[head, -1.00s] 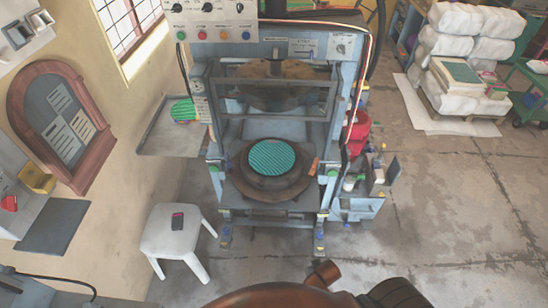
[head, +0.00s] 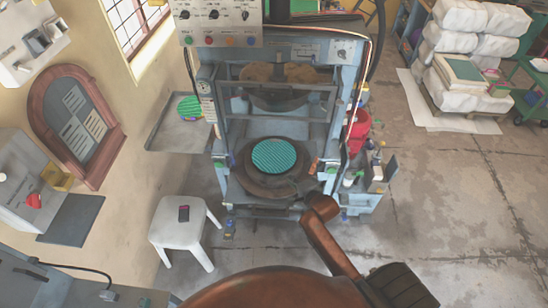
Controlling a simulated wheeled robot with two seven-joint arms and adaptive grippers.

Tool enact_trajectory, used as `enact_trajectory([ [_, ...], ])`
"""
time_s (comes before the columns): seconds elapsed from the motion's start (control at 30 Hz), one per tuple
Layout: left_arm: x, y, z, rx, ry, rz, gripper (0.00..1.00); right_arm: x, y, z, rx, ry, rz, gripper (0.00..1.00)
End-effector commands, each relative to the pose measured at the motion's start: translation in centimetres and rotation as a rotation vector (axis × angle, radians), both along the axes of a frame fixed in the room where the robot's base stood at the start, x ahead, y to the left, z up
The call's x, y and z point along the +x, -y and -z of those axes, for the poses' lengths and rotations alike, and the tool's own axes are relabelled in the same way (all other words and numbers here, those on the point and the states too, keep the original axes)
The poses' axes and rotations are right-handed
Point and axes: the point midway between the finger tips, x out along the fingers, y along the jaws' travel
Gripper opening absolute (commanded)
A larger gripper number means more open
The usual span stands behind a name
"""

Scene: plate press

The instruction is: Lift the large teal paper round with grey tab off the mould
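A teal, finely striped round (head: 273,156) lies flat on the dark round mould (head: 298,186) at the middle of the press. I cannot make out a grey tab on it. My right gripper's fingers cannot be made out at that end. My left gripper is out of view.
The press (head: 345,120) has side posts and an upper dark plate raised over the mould. A white stool (head: 180,235) with a small dark red item stands front left. A red bucket (head: 358,132) and a small cart stand right.

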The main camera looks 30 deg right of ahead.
Motion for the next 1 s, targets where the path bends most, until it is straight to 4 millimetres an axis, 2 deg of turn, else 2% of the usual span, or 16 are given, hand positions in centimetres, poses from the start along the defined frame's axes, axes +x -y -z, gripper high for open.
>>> enact_trajectory([
  [0.07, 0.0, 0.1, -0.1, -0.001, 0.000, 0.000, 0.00, 0.7, 0.1, -0.6, 0.038, 0.019, 0.020, 0.06],
  [0.17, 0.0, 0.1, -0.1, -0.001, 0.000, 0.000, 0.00, 1.6, 0.1, -0.5, 0.055, 0.027, 0.027, 0.06],
  [0.7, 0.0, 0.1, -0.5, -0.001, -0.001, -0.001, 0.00, 7.0, 0.3, 2.9, 0.053, 0.025, 0.027, 0.06],
  [1.0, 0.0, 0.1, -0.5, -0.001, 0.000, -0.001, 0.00, 7.4, 0.3, 3.2, 0.054, 0.025, 0.027, 0.06],
])
